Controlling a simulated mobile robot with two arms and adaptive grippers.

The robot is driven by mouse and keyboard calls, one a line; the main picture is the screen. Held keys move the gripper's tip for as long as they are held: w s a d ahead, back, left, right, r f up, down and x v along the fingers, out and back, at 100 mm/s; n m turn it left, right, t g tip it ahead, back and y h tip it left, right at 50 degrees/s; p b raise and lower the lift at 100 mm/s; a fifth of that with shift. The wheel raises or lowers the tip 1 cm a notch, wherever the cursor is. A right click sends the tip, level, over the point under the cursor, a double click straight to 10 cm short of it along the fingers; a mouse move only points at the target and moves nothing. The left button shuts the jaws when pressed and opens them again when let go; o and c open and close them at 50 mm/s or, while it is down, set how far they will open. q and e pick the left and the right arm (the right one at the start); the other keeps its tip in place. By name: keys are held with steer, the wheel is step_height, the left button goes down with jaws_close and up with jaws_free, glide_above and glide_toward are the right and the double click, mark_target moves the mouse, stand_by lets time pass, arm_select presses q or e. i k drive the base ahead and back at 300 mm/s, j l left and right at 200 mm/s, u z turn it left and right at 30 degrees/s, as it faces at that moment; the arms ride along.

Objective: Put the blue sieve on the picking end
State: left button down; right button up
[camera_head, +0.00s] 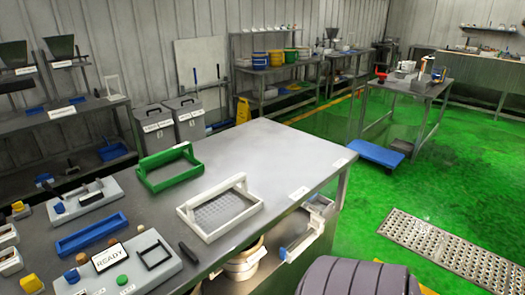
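A blue rectangular frame (91,233), which looks like the blue sieve, lies flat at the left of the grey table (270,160), just behind the READY panel. A green frame with a raised handle (169,167) stands further back on the same table. A white sieve with a raised handle and mesh floor (219,207) stands right of the blue one, near the table's front edge. Small white labels (298,193) sit along the table's right part; their text is too small to read, so I cannot tell which part is the picking end.
A control panel with a READY screen (109,257) occupies the table's near left; a second panel (86,200) stands behind it. The table's right and far parts are clear. Beyond are grey bins (185,118), a blue step (376,154) and a metal floor grating (455,248).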

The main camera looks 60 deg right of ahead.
mark_target(281, 171)
steer(key=l+z, duration=0.15)
steer(key=z, duration=3.45)
